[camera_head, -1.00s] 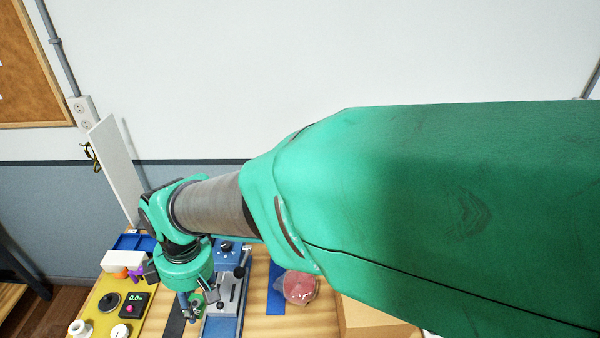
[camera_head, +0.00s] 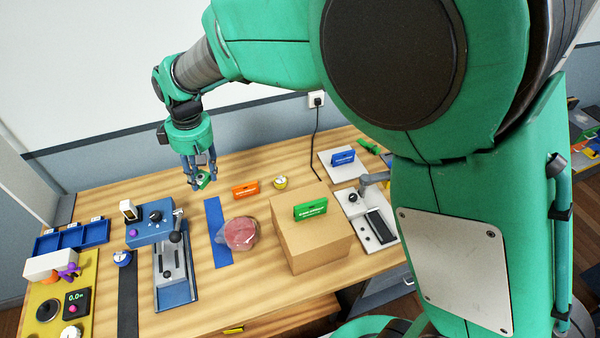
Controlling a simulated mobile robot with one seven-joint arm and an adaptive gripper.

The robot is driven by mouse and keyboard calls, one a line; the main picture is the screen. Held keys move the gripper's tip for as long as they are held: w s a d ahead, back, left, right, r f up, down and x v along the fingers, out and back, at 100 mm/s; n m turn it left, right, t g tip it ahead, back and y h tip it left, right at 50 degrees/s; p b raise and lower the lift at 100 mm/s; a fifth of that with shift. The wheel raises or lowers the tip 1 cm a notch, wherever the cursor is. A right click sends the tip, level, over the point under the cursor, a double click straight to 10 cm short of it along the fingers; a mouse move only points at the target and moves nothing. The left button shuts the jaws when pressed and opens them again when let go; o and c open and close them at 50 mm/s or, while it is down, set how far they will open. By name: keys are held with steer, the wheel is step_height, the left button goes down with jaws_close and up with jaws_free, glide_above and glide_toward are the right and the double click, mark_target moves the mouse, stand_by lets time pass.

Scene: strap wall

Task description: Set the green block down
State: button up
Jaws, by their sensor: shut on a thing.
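My gripper (camera_head: 201,183) hangs pointing down at the back left of the wooden table, with its fingers shut on a small green block (camera_head: 204,180). The fingers hide part of the block. It looks close above the bare tabletop (camera_head: 300,158), but I cannot tell whether it touches the wood.
An orange block (camera_head: 245,189) and a small yellow-and-white round thing (camera_head: 280,183) stand right of my gripper. A blue strip (camera_head: 216,225), a pink bag (camera_head: 238,234) and a vise-like device (camera_head: 174,270) lie nearer. A cardboard box (camera_head: 318,248) carries a green sign-like block (camera_head: 311,209).

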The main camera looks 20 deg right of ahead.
steer(key=w+d+m, duration=0.3)
steer(key=w+d, duration=0.1)
steer(key=d, duration=0.8)
steer(key=w+d+m, duration=0.3)
steer(key=w+d, duration=0.2)
steer(key=d, duration=0.7)
steer(key=w+d+m, duration=0.2)
steer(key=w+d, duration=0.3)
steer(key=d, duration=0.7)
steer(key=shift+w+d+f+m+h, duration=0.2)
steer(key=shift+f+m+h, duration=0.15)
steer(key=shift+m+h, duration=0.05)
steer(key=f, duration=1.7)
steer(key=shift+a, duration=0.25)
steer(key=shift+c, duration=0.2)
steer(key=shift+f, duration=0.5)
glide_above(305, 178)
steer(key=shift+s+f+b, duration=0.15)
steer(key=shift+f+b, duration=0.1)
steer(key=shift+f, duration=1)
steer(key=shift+s+f+b, duration=0.1)
steer(key=shift+f+b, duration=0.1)
steer(key=shift+f, duration=1)
steer(key=shift+f+b, duration=0.4)
steer(key=shift+f, duration=2.1)
steer(key=shift+f, duration=0.1)
